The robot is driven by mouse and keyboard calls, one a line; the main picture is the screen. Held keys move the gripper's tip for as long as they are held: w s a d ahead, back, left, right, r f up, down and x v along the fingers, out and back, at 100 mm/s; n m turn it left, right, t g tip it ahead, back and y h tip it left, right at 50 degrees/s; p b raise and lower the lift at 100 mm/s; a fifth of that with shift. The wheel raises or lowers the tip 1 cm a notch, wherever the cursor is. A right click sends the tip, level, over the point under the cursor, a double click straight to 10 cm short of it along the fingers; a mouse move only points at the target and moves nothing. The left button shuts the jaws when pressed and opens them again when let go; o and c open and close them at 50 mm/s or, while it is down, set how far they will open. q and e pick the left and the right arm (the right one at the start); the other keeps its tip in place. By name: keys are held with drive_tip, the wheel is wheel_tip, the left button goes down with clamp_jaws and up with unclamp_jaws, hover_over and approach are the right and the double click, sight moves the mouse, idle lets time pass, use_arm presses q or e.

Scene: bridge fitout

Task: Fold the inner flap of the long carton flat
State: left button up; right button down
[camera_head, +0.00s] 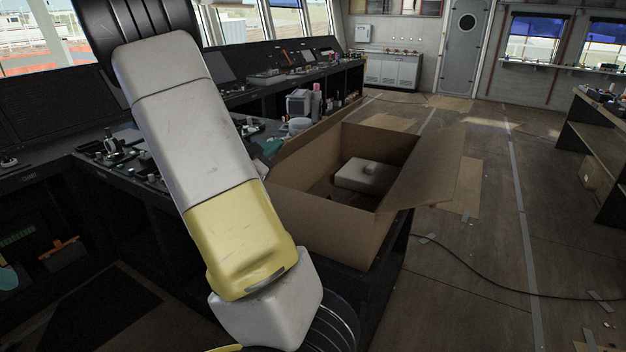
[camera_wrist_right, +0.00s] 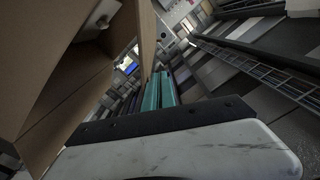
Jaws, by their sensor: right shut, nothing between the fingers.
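The long carton (camera_head: 330,222) stands open on a dark surface in the head view. One long flap (camera_head: 318,128) rises on its left side, and another flap (camera_head: 428,172) slants up and outward on its right. A pale boxy item (camera_head: 364,177) lies inside. I cannot tell which flap is the inner one. In the right wrist view the carton wall (camera_wrist_right: 70,85) fills the left side, with part of a pale item above it. My right gripper (camera_wrist_right: 160,78) has teal fingers, shut and empty, just beside the cardboard edge. I do not make out my left gripper.
A dark console (camera_head: 120,165) with controls runs along the left and back. A grey cabinet (camera_head: 392,70) and a door (camera_head: 465,50) stand at the far wall. A cable (camera_head: 480,284) crosses the floor right of the carton. The floor there is mostly open.

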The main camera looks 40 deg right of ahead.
drive_tip(key=shift+s+d+f, duration=0.25)
drive_tip(key=shift+s+f, duration=0.2)
drive_tip(key=shift+s, duration=0.1)
drive_tip(key=shift+s+d+f, duration=0.2)
drive_tip(key=shift+s+f, duration=0.2)
drive_tip(key=shift+s, duration=0.1)
drive_tip(key=shift+s+d+f, duration=0.2)
drive_tip(key=shift+s+f, duration=0.3)
drive_tip(key=shift+f, duration=0.15)
drive_tip(key=shift+s+d+f, duration=0.15)
drive_tip(key=shift+s+f, duration=0.3)
drive_tip(key=shift+f, duration=0.2)
drive_tip(key=shift+s+d+f, duration=0.15)
drive_tip(key=shift+s+f, duration=0.15)
drive_tip(key=shift+f, duration=0.45)
drive_tip(key=shift+s+d+f, duration=0.1)
drive_tip(key=shift+s+f, duration=0.2)
drive_tip(key=shift+f, duration=0.55)
